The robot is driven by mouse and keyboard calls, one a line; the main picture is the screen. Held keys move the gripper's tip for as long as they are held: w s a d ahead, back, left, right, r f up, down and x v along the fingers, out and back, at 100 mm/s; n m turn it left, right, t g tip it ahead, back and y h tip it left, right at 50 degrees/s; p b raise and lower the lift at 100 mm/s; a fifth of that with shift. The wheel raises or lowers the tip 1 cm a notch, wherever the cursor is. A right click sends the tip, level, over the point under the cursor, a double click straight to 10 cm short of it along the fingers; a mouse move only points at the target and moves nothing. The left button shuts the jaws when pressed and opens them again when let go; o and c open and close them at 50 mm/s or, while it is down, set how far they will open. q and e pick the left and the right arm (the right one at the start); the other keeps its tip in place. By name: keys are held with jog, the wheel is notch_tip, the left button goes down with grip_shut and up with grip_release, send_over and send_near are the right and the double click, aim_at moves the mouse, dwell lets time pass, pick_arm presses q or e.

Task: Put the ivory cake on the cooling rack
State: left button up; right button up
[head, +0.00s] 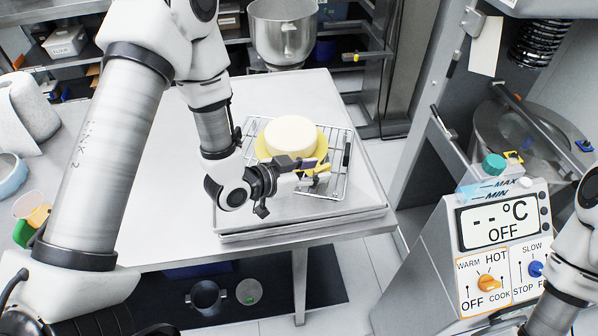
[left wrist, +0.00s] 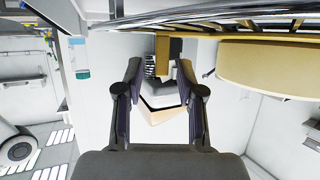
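The ivory cake (head: 292,136) is a low round cake on a round yellow board (head: 263,147). The board appears to lie over the wire cooling rack (head: 333,185); whether it rests flat is unclear. My left gripper (head: 312,174) is at the near side of the cake, low beside the board's edge. In the left wrist view its two dark fingers (left wrist: 160,75) stand apart. A yellow tab-like piece (left wrist: 163,50) shows between or just beyond the fingertips; contact is unclear. That view is upside down, with the cake (left wrist: 270,72) at the right.
The rack is on a grey tray (head: 232,222) at the table's right end. The table (head: 170,175) is clear left of it. A control box with a display (head: 502,222) is at the right; a steel bowl (head: 283,30) is behind.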

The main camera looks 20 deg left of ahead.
pick_arm(q)
jog(key=p+v, duration=0.6)
jog(key=v, duration=0.5)
jog(key=shift+s+p, duration=0.2)
jog(key=shift+p, duration=0.2)
